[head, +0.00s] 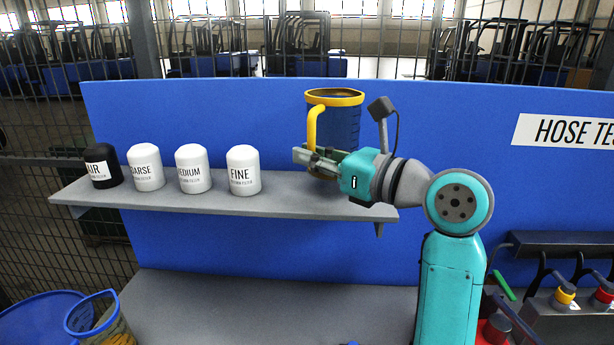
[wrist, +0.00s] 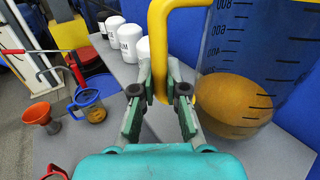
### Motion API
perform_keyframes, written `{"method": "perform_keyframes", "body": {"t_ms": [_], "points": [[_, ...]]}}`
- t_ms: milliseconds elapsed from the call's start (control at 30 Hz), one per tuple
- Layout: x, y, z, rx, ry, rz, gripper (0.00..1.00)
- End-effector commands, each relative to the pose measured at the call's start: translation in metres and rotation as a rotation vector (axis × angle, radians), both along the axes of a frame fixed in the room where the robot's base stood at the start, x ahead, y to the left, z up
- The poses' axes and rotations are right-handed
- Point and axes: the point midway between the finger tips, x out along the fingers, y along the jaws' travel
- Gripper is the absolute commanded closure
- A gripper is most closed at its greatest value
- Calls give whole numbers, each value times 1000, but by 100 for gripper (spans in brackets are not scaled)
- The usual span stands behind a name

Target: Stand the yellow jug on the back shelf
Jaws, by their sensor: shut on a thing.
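The yellow jug (head: 340,98) is a clear measuring jug with a yellow rim and handle, upright over the right part of the back shelf (head: 285,197). My gripper (head: 305,157) is shut on its handle, low down. In the wrist view the handle runs between the fingers (wrist: 160,95), and the jug's clear body (wrist: 235,60) with dark scale marks and an amber bottom is at the right. The jug's base is partly hidden behind my gripper in the head view; I cannot tell whether it touches the shelf.
Several canisters stand on the shelf to the left, the nearest white one marked FINE (head: 243,171). A blue panel (head: 250,110) rises behind. A blue-rimmed jug (head: 98,322) stands at lower left. The grey bench (head: 250,305) below is mostly clear.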

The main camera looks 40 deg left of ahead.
Motion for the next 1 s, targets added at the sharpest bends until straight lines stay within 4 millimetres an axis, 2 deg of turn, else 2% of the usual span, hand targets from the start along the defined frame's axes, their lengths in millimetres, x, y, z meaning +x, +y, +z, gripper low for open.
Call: {"method": "perform_keyframes", "body": {"t_ms": [367,767,800,867,1000], "points": [[0,0,-37,1,0,0,100],[0,0,-40,1,0,0,100],[0,0,-40,1,0,0,78],[0,0,-40,1,0,0,63],[0,0,-40,1,0,0,63]]}}
